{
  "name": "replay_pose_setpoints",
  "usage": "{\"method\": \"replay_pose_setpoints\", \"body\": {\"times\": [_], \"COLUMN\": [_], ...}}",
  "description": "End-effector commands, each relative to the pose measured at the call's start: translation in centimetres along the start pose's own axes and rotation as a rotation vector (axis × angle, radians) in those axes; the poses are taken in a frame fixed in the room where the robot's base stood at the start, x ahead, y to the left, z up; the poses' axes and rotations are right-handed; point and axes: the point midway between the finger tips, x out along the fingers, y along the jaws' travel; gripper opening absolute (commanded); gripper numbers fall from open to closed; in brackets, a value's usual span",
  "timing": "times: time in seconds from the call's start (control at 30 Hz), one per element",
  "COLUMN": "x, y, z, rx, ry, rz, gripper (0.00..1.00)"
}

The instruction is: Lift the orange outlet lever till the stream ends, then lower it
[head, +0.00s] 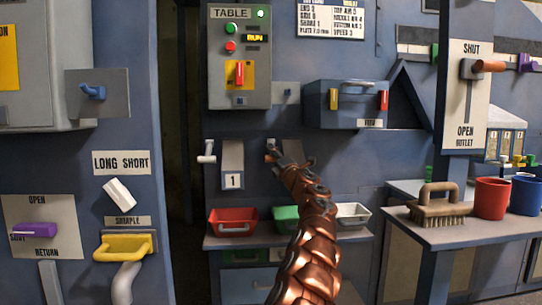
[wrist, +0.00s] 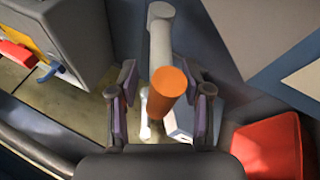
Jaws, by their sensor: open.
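The outlet lever (head: 489,66) has an orange grip and sits near the SHUT end of a white plate (head: 464,95) marked SHUT above and OPEN below, at the right of the head view. My gripper (head: 279,152) is in the middle of the head view, well left of that plate. In the wrist view, an orange-ended grey handle (wrist: 172,85) lies between the open fingers of my gripper (wrist: 158,100). I cannot tell whether my fingers touch it, or whether it is the outlet lever. No stream is visible.
The TABLE control box (head: 240,57) hangs above my gripper. Red (head: 233,222), green (head: 285,218) and white (head: 352,215) trays stand on a shelf below. A brush (head: 440,205) and red (head: 490,198) and blue (head: 526,194) cups stand at the right.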

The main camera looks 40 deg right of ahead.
Motion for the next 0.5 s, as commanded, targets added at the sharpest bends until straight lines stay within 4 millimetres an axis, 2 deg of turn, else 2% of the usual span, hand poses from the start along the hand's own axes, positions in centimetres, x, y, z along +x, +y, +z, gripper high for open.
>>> {"method": "replay_pose_setpoints", "body": {"times": [0.5], "x": [1.4], "y": [-0.2], "z": [-0.2], "rx": [0.004], "ry": [0.003], "rz": [0.000], "gripper": [0.49]}}
